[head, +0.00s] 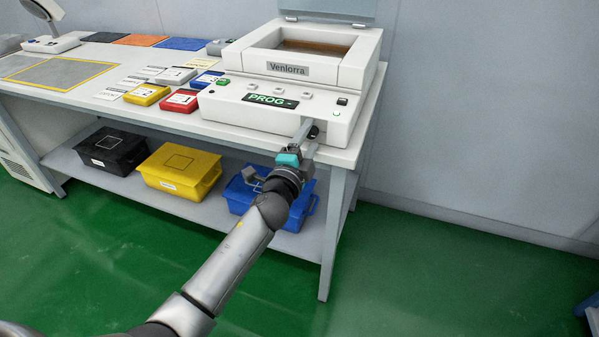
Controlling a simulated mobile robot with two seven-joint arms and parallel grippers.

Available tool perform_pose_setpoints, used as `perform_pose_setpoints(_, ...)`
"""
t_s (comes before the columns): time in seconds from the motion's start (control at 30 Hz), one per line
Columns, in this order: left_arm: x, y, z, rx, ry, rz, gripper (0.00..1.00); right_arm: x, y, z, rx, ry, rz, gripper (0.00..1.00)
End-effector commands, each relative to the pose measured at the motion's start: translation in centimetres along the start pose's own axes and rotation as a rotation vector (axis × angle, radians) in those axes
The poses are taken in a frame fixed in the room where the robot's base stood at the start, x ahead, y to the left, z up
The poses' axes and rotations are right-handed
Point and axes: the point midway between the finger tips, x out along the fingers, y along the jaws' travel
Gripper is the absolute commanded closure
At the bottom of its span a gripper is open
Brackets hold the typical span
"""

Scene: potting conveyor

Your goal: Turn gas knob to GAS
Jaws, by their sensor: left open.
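The white Venlorra machine (230,107) stands on the right end of the bench, with a green PROG display and several buttons on its front panel. A small dark knob (315,132) shows at the lower right of that panel. I take it to be the gas knob, but its marking is too small to read and the gripper partly hides it. My left gripper (308,129) is open, with its fingers up at the knob. Whether they touch it I cannot tell. My right gripper is not in view.
Yellow (147,94), red (180,101) and blue numbered boxes lie left of the machine. Black (110,150), yellow (180,172) and blue (240,195) bins sit on the lower shelf.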

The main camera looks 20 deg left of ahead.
Motion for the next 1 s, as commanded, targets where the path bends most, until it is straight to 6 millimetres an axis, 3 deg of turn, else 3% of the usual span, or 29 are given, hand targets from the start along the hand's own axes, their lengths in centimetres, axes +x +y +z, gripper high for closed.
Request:
perform_pose_setpoints(0.27, 0.0, 0.1, 0.0, -0.092, -0.005, -0.001, 0.37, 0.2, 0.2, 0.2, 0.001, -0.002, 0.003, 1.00)
perform_pose_setpoints(1.0, 0.0, -0.1, -0.1, -0.996, -0.048, -0.012, 0.37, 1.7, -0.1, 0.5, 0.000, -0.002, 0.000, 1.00)
